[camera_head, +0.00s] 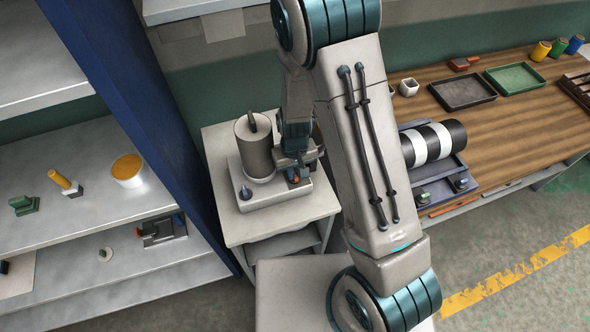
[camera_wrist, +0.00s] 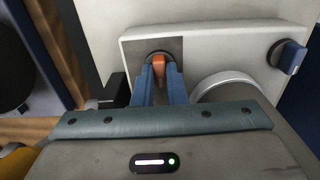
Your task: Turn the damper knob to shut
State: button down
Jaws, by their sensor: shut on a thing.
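A pale machine (camera_head: 275,190) with a grey upright cylinder (camera_head: 256,150) stands on a small cabinet. An orange knob (camera_wrist: 158,63) sits on a dark plate on its panel in the wrist view. My gripper (camera_wrist: 161,75) is shut on this orange knob, with one blue finger on each side of it. In the head view my gripper (camera_head: 296,172) is at the right end of the machine, and the knob is mostly hidden. A blue knob (camera_wrist: 291,57) is at the panel's other end, apart from my gripper; it also shows in the head view (camera_head: 246,193).
The small cabinet top (camera_head: 240,231) is otherwise bare. A blue post (camera_head: 125,100) and grey shelves (camera_head: 95,198) stand at left. At right a wooden bench (camera_head: 535,115) holds trays, a black-and-white striped roll (camera_head: 433,142) and several small cans.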

jog(key=n+b, duration=0.2)
jog(key=shift+f+n+b, duration=0.15)
jog(key=shift+n+b, duration=0.25)
jog(key=n+b, duration=0.2)
jog(key=n, duration=0.1)
jog(key=shift+n, duration=0.3)
jog(key=n+b, duration=0.1)
jog(key=n, duration=0.2)
jog(key=shift+r+n, duration=0.2)
jog(key=shift+n, duration=1.6)
jog(key=c, duration=1.5)
grip_release()
jog(key=shift+o, duration=0.2)
